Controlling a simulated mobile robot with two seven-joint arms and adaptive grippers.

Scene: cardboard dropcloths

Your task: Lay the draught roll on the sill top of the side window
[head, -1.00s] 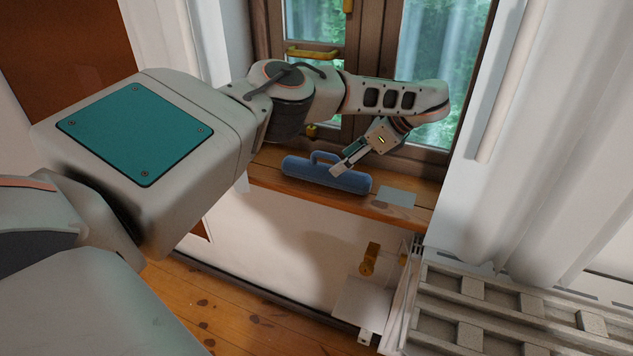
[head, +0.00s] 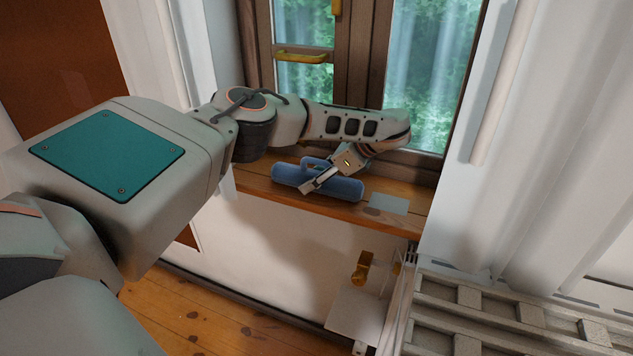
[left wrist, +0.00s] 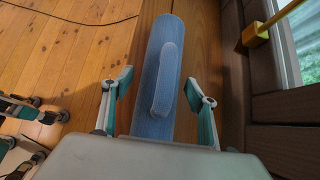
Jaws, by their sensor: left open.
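The draught roll (head: 347,189) is a blue cylinder with a loop handle, lying lengthwise on the wooden sill top (head: 252,184) below the window. In the left wrist view the roll (left wrist: 151,58) runs away from my gripper, its handle facing the camera. My left gripper (head: 314,179) is open over the roll near its handle. In the left wrist view its two fingers (left wrist: 158,82) are apart, one on each side of the roll. I cannot tell whether they touch it.
A pale flat plate (head: 388,204) lies on the sill right of the roll. The window has a yellow handle (head: 301,57). A brass fitting (head: 362,268) is below the sill, and a grey slatted unit (head: 490,315) stands at lower right. White curtains hang at right.

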